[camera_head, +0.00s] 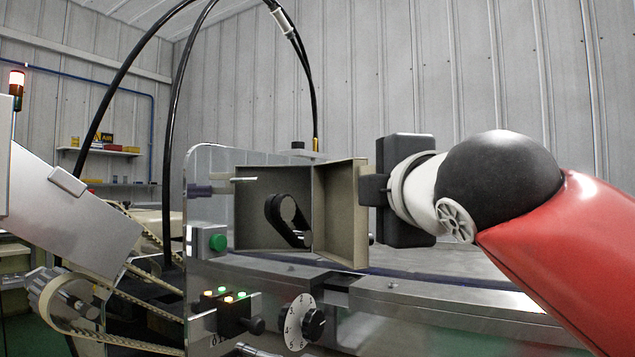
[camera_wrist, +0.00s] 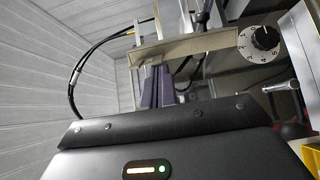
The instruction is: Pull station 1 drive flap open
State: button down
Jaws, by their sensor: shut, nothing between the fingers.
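The station 1 drive flap (camera_head: 341,213) is a beige, shallow-rimmed door. It stands swung open to the right of its beige housing (camera_head: 246,238), with its inner face showing in the head view. A black belt loop on a pulley (camera_head: 273,210) shows inside the housing. My gripper (camera_head: 368,190) is shut and empty, just right of the flap's outer edge; whether it touches the flap I cannot tell. In the wrist view the flap (camera_wrist: 190,47) is a beige bar across the top, and my dark fingers (camera_wrist: 158,75) reach up close to it.
A numbered dial (camera_head: 299,322) and a box with lit buttons (camera_head: 228,308) sit below the housing. A green button (camera_head: 217,242) is at its left. Black hoses (camera_head: 172,110) arch behind. A metal rail (camera_head: 440,302) runs below my gripper.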

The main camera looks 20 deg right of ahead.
jog(key=shift+d, duration=1.2)
jog(key=shift+w, duration=0.1)
